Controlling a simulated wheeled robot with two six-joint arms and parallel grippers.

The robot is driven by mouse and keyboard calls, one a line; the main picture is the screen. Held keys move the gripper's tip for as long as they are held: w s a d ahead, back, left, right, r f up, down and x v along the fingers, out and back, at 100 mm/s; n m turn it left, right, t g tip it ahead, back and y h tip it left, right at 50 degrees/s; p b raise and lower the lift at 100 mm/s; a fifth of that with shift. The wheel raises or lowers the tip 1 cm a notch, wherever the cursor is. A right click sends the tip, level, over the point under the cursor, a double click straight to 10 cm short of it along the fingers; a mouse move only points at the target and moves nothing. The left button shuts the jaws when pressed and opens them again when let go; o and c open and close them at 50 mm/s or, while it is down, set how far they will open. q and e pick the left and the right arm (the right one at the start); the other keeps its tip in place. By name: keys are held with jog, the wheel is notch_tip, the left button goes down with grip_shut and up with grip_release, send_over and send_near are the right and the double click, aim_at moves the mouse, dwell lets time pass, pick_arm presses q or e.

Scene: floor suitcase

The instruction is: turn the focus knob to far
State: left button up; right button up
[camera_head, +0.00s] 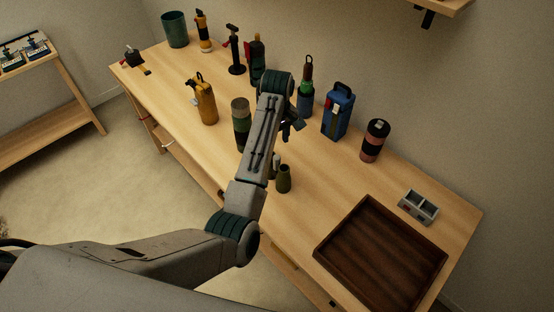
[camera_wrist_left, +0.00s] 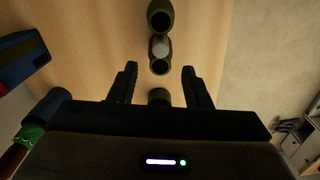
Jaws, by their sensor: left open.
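Olive-green binoculars (camera_head: 284,180) stand on the wooden table near its front edge, partly hidden behind my left arm. In the left wrist view the binoculars (camera_wrist_left: 160,16) show as dark round barrels in a line, with a lighter grey round part between them that may be the focus knob (camera_wrist_left: 160,46). My left gripper (camera_head: 293,126) is above the table, behind the binoculars in the head view. In the left wrist view its two fingers (camera_wrist_left: 160,72) are spread apart with nothing gripped. The knob's setting cannot be read. My right gripper is not in view.
A green-banded cylinder (camera_head: 240,122) and a yellow bottle (camera_head: 206,103) stand left of my arm. A blue case (camera_head: 338,112) and a dark banded cylinder (camera_head: 374,141) stand at the right. A brown tray (camera_head: 322,246) lies at the right end, beside a small grey box (camera_head: 418,206).

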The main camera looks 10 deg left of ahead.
aim_at(277, 157)
pick_arm(q)
notch_tip(277, 157, down, 10)
jog(key=shift+r+p, duration=0.25)
jog(key=shift+p, duration=1)
jog(key=shift+f, duration=0.45)
jog(key=shift+c, duration=0.2)
